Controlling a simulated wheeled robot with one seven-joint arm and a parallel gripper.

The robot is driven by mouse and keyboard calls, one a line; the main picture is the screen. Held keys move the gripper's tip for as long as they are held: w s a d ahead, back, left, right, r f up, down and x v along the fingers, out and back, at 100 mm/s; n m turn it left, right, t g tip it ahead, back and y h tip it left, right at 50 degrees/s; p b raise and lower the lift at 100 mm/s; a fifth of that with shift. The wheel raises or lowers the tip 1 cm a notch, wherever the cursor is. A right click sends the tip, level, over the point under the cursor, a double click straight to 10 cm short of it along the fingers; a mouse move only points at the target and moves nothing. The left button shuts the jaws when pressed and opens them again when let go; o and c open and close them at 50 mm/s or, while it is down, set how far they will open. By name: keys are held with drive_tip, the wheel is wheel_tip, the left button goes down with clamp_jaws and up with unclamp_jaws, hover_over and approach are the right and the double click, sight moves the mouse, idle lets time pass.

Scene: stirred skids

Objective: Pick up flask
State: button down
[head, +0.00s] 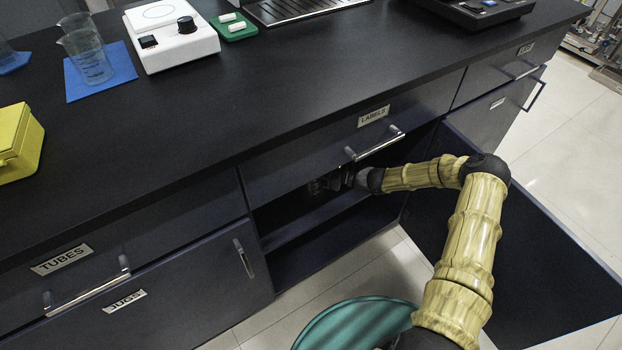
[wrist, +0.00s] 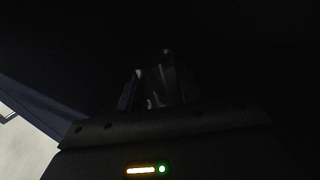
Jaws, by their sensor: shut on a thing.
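My gripper (head: 340,180) reaches into the open, dark cupboard under the drawer marked LABELS. In the wrist view, my gripper (wrist: 158,92) is shut on a clear, glassy thing, which looks like the flask (wrist: 160,80). Only faint highlights on it show, so its shape and what it rests on are hard to tell. In the head view a faint glassy patch, likely the flask (head: 318,186), shows just left of my gripper.
The cupboard shelf (head: 330,222) is under my gripper. The open cupboard door (head: 540,250) stands to the right of my arm. The LABELS drawer handle (head: 375,143) is just above. Beakers (head: 90,62), a white stirrer (head: 170,35) and a yellow box (head: 15,145) stand on the dark bench top.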

drive_tip(key=shift+r+p, duration=0.3)
drive_tip(key=shift+r, duration=0.2)
drive_tip(key=shift+r+p, duration=0.3)
drive_tip(key=shift+r, duration=0.25)
drive_tip(key=s+d+p, duration=0.4)
drive_tip(key=s+d, duration=0.6)
drive_tip(key=s, duration=0.5)
drive_tip(key=shift+f, duration=0.3)
drive_tip(key=d+r+m+t+h, duration=0.2)
drive_tip(key=d+r+m+t, duration=0.1)
drive_tip(key=d+r+t, duration=0.2)
drive_tip(key=shift+w+d+r+m+h, duration=0.35)
drive_tip(key=shift+d+r, duration=0.25)
drive_tip(key=shift+d, duration=0.4)
